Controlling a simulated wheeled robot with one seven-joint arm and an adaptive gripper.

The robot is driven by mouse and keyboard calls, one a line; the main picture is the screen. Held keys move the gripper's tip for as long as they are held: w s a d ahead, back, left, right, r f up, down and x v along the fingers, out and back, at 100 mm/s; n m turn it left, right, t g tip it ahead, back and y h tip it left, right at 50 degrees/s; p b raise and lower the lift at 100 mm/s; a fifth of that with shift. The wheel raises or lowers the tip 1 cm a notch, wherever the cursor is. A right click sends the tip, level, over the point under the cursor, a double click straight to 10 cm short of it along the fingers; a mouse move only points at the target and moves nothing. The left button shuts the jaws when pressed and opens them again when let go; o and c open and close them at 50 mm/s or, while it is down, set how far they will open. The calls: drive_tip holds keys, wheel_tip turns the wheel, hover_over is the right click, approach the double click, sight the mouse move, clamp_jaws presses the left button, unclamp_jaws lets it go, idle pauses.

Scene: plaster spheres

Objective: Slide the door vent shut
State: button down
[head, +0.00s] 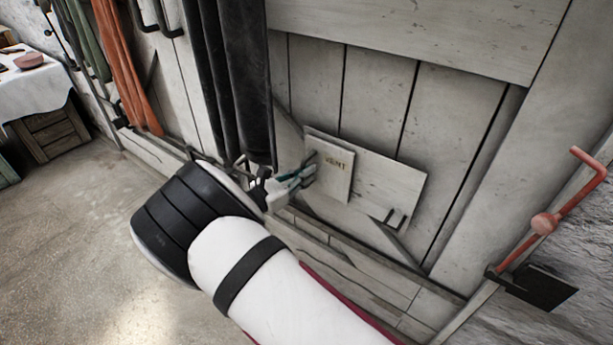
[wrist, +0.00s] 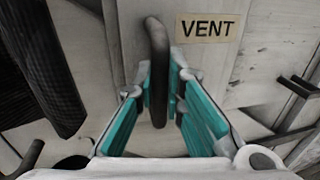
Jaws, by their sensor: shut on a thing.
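The door vent (head: 333,187) is a small pale sliding panel marked VENT, low on the grey plank door (head: 370,100). It sits over the left part of a wider pale board (head: 395,185). In the wrist view the VENT label (wrist: 207,27) is at the top, right of a dark upright bar handle (wrist: 157,60). My gripper (head: 307,173), with teal finger pads, is at the panel's left side. In the wrist view my gripper (wrist: 165,90) is shut on the handle, one finger on each side. The opening behind the panel is hidden.
Dark hanging cloths (head: 235,80) are close to the left of my gripper. A red crank handle (head: 545,222) stands at the right. The floor (head: 80,240) at left is clear; a white-covered table (head: 40,90) stands beyond.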

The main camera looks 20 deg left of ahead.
drive_tip(key=c, duration=1.7)
unclamp_jaws()
drive_tip(key=shift+a, duration=0.4)
drive_tip(key=shift+o, duration=0.2)
drive_tip(key=shift+d, duration=0.1)
drive_tip(key=shift+s, duration=0.15)
drive_tip(key=v, duration=1.2)
drive_tip(key=shift+d, duration=0.1)
